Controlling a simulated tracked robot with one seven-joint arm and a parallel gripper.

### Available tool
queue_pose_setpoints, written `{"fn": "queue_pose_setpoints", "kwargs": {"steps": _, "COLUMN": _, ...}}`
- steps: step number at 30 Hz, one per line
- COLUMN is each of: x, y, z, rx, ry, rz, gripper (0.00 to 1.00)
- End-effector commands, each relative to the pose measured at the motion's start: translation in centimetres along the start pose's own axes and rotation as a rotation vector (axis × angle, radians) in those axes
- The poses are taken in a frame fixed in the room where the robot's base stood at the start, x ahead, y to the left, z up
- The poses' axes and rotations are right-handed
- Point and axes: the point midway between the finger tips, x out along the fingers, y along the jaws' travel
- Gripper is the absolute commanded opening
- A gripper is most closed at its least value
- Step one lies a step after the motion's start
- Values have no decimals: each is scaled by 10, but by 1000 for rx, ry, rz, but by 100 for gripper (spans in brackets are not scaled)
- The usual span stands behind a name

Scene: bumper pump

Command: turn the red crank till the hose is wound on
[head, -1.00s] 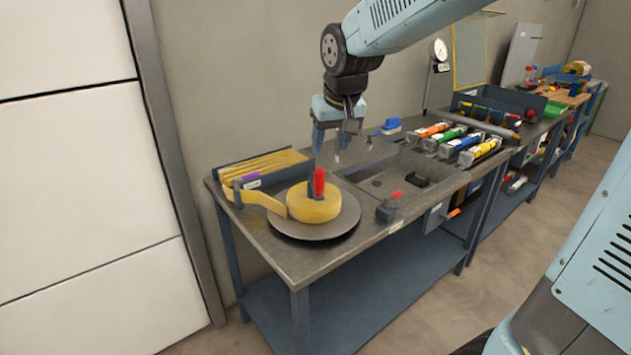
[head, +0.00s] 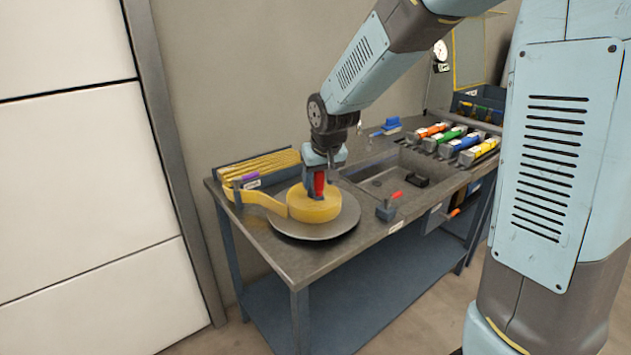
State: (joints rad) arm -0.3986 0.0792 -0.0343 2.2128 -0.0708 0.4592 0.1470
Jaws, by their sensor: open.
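The red crank (head: 320,183) stands upright on top of the yellow wound hose (head: 313,207), which sits on a round grey disc (head: 333,230) at the bench's front left. A flat yellow length of hose (head: 262,202) runs from the coil to the left, towards a grey post at the tray. My gripper (head: 317,190) points down over the crank, with its open fingers around or beside the red handle. The fingers partly hide the handle, and I cannot tell whether they touch it.
A tray of yellow hose lengths (head: 258,168) lies behind the coil. A small red-levered box (head: 387,208) stands right of the disc, near the front edge. A sunken basin (head: 385,180) and several coloured cartridges (head: 460,144) lie to the right.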

Motion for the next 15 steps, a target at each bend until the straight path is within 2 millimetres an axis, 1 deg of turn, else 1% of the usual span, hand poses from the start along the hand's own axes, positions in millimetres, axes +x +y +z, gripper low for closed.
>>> {"fn": "queue_pose_setpoints", "kwargs": {"steps": 3, "x": 9, "y": 0, "z": 1, "rx": 0, "ry": -2, "rz": 0, "gripper": 54}}
{"fn": "queue_pose_setpoints", "kwargs": {"steps": 6, "x": 12, "y": 0, "z": 0, "rx": 0, "ry": 0, "rz": 0, "gripper": 54}}
{"fn": "queue_pose_setpoints", "kwargs": {"steps": 15, "x": 13, "y": 0, "z": 0, "rx": 0, "ry": 0, "rz": 0, "gripper": 53}}
